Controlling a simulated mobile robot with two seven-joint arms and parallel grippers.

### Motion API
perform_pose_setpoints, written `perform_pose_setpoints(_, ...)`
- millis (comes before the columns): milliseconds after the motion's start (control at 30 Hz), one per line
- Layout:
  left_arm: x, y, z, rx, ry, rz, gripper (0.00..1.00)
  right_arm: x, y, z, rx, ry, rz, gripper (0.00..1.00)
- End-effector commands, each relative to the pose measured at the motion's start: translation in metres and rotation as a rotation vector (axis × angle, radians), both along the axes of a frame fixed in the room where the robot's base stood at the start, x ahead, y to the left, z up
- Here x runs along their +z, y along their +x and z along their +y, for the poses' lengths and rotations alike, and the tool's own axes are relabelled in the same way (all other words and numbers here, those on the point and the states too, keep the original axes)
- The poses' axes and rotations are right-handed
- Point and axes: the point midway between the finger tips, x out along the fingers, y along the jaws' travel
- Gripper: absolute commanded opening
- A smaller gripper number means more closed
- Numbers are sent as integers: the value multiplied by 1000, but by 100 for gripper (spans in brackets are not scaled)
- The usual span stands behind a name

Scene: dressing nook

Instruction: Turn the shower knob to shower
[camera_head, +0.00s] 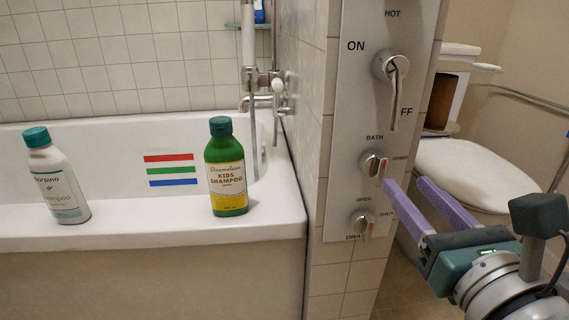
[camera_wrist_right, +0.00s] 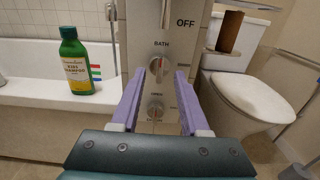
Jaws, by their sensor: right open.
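The shower knob (camera_head: 373,163) is a small round metal knob on the grey control panel (camera_head: 352,110), labelled BATH on top and a partly readable word at its right. In the right wrist view the knob (camera_wrist_right: 157,65) is between and beyond the fingertips. My right gripper (camera_head: 403,182) is open and empty, its purple fingers pointing at the panel just right of the knob. In the right wrist view my right gripper (camera_wrist_right: 157,82) straddles the panel's lower part, apart from the knob. My left gripper is not in view.
Above is the larger ON/OFF lever (camera_head: 393,80); below is the drain knob (camera_head: 361,223). A green shampoo bottle (camera_head: 227,172) and a white bottle (camera_head: 54,178) stand on the bathtub edge (camera_head: 150,236). A toilet (camera_head: 468,172) stands behind my right gripper.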

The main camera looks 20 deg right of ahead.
Motion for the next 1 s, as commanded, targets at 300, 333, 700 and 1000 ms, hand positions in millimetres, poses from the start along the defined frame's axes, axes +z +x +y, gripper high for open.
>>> perform_pose_setpoints(300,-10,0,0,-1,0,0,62,0,47,-11,-1,-6,-6,45)
perform_pose_setpoints(333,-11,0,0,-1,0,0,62,0,53,-13,-1,-4,-5,45)
perform_pose_setpoints(700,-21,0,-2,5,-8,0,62,0,95,-23,0,-2,-1,45)
perform_pose_setpoints(1000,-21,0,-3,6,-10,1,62,0,95,-23,0,-2,0,40)
